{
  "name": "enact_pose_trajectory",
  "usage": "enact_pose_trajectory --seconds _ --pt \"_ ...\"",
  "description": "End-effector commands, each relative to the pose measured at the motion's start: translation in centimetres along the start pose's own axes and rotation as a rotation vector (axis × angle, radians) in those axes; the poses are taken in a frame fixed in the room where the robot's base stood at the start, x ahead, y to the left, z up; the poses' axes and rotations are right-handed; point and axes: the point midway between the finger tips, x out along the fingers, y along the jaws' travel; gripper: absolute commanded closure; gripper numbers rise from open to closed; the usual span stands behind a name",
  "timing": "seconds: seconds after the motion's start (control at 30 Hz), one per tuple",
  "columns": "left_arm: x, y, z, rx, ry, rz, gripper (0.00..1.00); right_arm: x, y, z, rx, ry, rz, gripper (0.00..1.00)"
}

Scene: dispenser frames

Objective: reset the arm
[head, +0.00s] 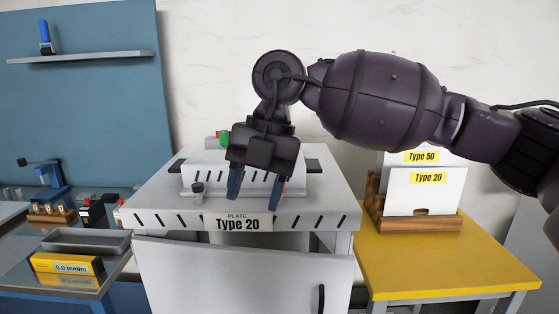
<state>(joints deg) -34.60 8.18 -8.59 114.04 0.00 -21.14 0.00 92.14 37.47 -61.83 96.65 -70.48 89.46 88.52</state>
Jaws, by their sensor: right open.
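My right gripper (254,184) hangs in the middle of the head view at the end of my dark purple arm (392,98), which comes in from the right. Its two blue fingers point down and are spread apart, with nothing visible between them. The gripper hides part of the white block on the machine's top. I cannot tell whether the fingertips touch anything. My left gripper is not in view.
On the right, a yellow table (440,265) holds a wooden rack (378,212) with cards "Type 50" (421,157) and "Type 20" (428,190). On the left, a glass-topped table bears a grey tray (87,241), a yellow box (66,264) and a vial rack (52,215). A shelf (85,57) hangs above.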

Motion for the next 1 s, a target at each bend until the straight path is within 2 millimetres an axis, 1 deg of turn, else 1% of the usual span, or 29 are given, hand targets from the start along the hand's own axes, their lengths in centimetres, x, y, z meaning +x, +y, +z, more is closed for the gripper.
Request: enact_pose_trajectory --seconds 0.03,0.1,0.17,0.3,0.4,0.5,0.57,0.67,0.77,0.87,0.97,1.0 --pt "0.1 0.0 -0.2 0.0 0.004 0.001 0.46 1.2 0.5 -0.6 -0.026 0.049 0.049 0.46" --pt "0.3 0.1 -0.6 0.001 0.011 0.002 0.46 2.5 1.2 -1.5 -0.062 0.116 0.131 0.46" --pt "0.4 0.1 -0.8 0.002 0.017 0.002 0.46 3.6 1.9 -2.4 -0.091 0.178 0.213 0.46" --pt "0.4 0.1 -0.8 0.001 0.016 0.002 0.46 5.5 3.7 -4.9 -0.145 0.338 0.461 0.46" --pt "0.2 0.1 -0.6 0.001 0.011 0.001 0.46 6.0 4.8 -6.4 -0.158 0.439 0.66 0.46" --pt "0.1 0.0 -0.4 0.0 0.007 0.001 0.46 5.7 5.5 -7.4 -0.142 0.52 0.867 0.46" --pt "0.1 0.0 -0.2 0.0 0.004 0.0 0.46 5.3 5.8 -7.6 -0.118 0.557 0.99 0.46" --pt "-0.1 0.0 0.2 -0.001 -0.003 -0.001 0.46 4.4 5.8 -7.6 -0.058 0.602 1.196 0.46" --pt "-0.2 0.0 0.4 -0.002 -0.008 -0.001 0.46 3.4 5.2 -6.8 0.032 0.623 1.397 0.46" --pt "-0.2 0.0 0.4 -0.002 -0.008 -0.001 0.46 2.6 4.0 -5.4 0.151 0.62 1.585 0.46" --pt "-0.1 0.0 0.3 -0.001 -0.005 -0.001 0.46 2.1 2.3 -3.5 0.299 0.592 1.756 0.46" --pt "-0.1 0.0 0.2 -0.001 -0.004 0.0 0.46 2.0 1.4 -2.6 0.365 0.576 1.819 0.46"
